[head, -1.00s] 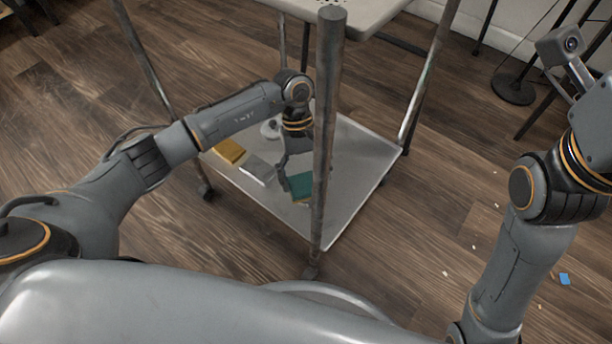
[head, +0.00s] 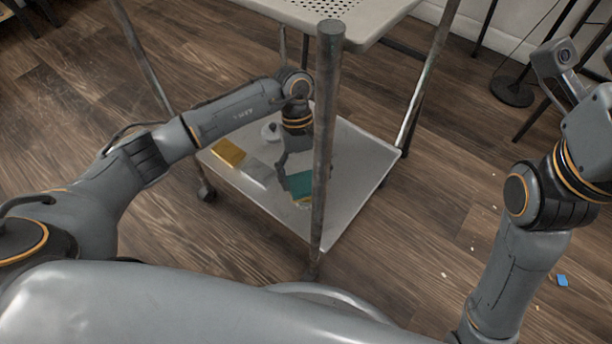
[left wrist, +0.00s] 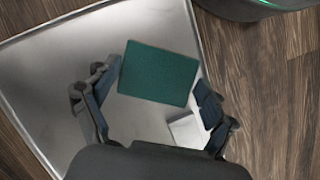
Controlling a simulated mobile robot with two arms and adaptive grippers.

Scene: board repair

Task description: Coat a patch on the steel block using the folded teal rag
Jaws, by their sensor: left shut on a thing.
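The folded teal rag (head: 301,184) is in my left gripper (head: 290,178), above the lower metal shelf of the cart. In the left wrist view the rag (left wrist: 158,74) shows as a flat square between the fingers of the gripper (left wrist: 155,88). The steel block (head: 259,173) is a silver slab on the shelf, left of the gripper and apart from the rag. A pale corner that seems to be the block (left wrist: 187,130) shows beside a finger in the left wrist view. My right gripper is outside the views.
A yellow block (head: 228,152) and a white round item (head: 270,132) sit on the shelf (head: 362,160). A cart post (head: 325,130) stands in front of the shelf, close to my gripper. The perforated upper shelf (head: 345,12) is above. Small scraps lie on the floor.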

